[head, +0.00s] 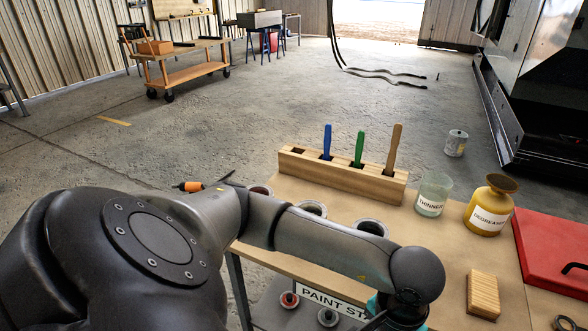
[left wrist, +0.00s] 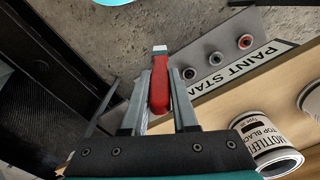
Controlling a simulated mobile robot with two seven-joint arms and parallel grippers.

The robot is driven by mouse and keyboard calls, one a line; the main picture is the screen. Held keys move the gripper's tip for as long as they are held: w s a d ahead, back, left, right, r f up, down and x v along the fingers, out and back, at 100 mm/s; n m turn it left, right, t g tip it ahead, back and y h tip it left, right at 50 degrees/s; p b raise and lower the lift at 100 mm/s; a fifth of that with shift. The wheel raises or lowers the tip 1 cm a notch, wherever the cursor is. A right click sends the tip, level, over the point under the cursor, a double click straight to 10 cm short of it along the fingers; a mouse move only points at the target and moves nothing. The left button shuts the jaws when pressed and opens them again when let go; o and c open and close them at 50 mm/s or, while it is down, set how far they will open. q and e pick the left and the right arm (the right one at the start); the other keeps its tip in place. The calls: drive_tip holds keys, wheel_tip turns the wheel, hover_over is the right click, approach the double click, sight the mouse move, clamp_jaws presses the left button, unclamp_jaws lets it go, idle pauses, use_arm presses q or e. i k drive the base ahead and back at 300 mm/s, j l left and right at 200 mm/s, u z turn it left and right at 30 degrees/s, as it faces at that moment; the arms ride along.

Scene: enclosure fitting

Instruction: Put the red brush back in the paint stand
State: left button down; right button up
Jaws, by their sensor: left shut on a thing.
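The red brush (left wrist: 160,92) is between the two fingers of my left gripper (left wrist: 158,76) in the left wrist view. The gripper is shut on it, and a pale end shows past the fingertips. In the head view only the teal wrist part of that arm shows at the bottom edge; its fingers and the brush are hidden. The paint stand (head: 272,263) is a wooden-topped table with a "PAINT STAND" label. On it is a wooden brush block (head: 340,178) holding a blue, a green and a wood-handled brush. Its leftmost slot (head: 298,151) is empty. My right gripper is not in view.
My left arm crosses above the front of the table, over several paint cans (head: 312,208). A thinner jar (head: 433,195), a yellow degreaser bottle (head: 489,206), a wooden brush or block (head: 483,295) and a red case (head: 555,250) stand at the right.

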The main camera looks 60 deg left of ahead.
sight(298, 171)
drive_tip(key=k+j+z, duration=0.1)
drive_tip(key=j, duration=0.25)
drive_tip(key=k+j+z, duration=0.1)
drive_tip(key=j, duration=0.25)
drive_tip(key=k+j+z, duration=0.1)
drive_tip(key=k+j, duration=0.3)
drive_tip(key=j, duration=0.3)
drive_tip(key=j+z, duration=0.15)
drive_tip(key=j, duration=0.25)
drive_tip(key=k+j+z, duration=0.15)
drive_tip(key=j, duration=0.2)
drive_tip(key=k+j+z, duration=0.2)
drive_tip(key=j, duration=0.15)
drive_tip(key=j+z, duration=0.15)
drive_tip(key=j, duration=0.25)
drive_tip(key=k+j+z, duration=0.15)
drive_tip(key=k+j, duration=0.05)
drive_tip(key=j, duration=0.1)
